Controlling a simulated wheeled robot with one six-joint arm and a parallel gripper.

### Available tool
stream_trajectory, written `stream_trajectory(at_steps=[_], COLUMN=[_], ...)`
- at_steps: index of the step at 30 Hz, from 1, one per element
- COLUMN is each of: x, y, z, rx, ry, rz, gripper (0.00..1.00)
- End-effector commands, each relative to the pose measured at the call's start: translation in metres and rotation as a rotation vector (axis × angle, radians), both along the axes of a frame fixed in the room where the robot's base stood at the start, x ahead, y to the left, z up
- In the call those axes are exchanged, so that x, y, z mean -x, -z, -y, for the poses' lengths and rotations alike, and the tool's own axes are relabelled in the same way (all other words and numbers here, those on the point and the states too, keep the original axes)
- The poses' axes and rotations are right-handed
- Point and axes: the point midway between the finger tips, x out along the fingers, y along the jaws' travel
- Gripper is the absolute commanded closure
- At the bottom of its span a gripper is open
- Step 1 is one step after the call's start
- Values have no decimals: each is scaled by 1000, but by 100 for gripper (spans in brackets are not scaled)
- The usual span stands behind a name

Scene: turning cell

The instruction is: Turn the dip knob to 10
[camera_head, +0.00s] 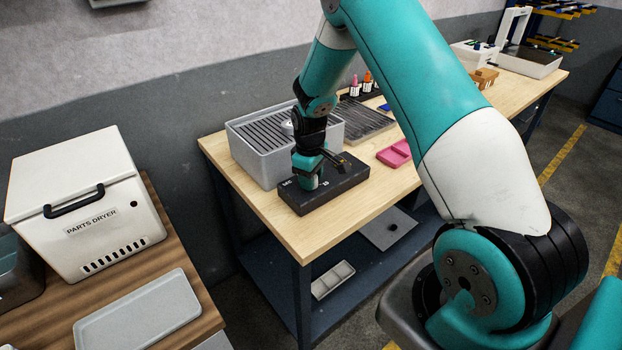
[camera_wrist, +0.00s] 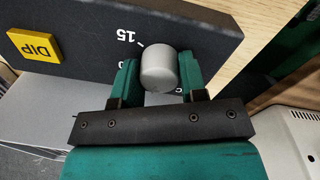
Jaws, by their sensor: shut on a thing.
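The dip knob (camera_wrist: 158,68) is a plain grey cylinder on a dark control box (camera_wrist: 95,25). In the wrist view it stands between the two green fingers of my gripper (camera_wrist: 158,80), which are shut on its sides. An upside-down "15" with a tick shows beside the knob; other scale marks are mostly hidden by the fingers. I cannot make out a pointer on the knob. A yellow "DIP" plate (camera_wrist: 34,46) sits on the box to the left. In the head view my gripper (camera_head: 308,180) reaches down onto the black box (camera_head: 345,180), hiding the knob.
A grey tank (camera_head: 262,160) with a slatted top stands right behind the box on the wooden bench (camera_head: 270,215). A pink tray (camera_head: 395,153) and small bottles (camera_head: 360,84) are farther right. A white parts dryer (camera_head: 85,205) stands on another table at left.

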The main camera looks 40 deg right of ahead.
Motion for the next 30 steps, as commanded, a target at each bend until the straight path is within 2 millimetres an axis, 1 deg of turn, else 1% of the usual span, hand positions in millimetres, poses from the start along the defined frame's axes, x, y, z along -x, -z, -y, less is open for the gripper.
stream_trajectory(at_steps=[18, 24, 30], x=[-1, -1, -1], y=[1, 0, 0], z=[0, 0, -1], rx=[1, 1, 0], ry=[561, 702, 797], rz=[0, 0, -1], gripper=[85, 85, 85])
